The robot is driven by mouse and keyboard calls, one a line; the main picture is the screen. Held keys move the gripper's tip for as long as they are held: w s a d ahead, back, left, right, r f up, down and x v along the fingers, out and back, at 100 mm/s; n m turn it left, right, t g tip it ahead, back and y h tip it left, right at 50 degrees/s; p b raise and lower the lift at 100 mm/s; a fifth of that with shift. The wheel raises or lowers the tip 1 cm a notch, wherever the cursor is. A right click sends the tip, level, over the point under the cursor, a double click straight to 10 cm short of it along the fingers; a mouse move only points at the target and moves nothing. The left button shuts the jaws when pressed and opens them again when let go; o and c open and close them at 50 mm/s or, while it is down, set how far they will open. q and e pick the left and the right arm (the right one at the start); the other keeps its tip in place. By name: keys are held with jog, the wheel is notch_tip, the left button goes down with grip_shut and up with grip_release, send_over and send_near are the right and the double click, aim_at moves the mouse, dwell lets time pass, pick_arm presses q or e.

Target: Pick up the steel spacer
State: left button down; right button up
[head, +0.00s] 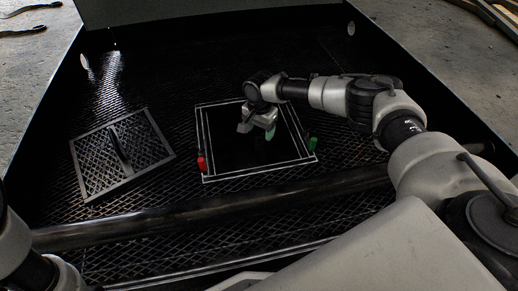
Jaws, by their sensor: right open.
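My right gripper (257,130) is over the upper middle of a dark square (235,155) outlined in white. Its jaws are open and point down, with a grey finger on the left and a pale green tip on the right. I cannot make out the steel spacer; it may be hidden by the gripper or lost in the dark square. I see nothing clearly held between the jaws. Part of my left arm shows at the bottom left, but its gripper is out of view.
A mesh panel with a handle (88,178) lies left of the square. A red piece (201,163) and a green piece (313,144) sit at the square's left and right edges. A dark bar (130,225) crosses in front. Tall dark walls enclose the mesh floor.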

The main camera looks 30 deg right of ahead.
aim_at(260, 141)
jog(key=shift+f, duration=0.45)
jog(key=f+b, duration=0.2)
jog(key=b, duration=0.1)
jog(key=f+b, duration=0.1)
jog(key=f, duration=0.1)
jog(key=shift+s+a+b, duration=0.2)
jog(key=shift+s+b, duration=0.15)
jog(key=shift+f+b, duration=0.4)
jog(key=shift+f, duration=0.05)
jog(key=shift+r, duration=0.1)
jog(key=c, duration=1.1)
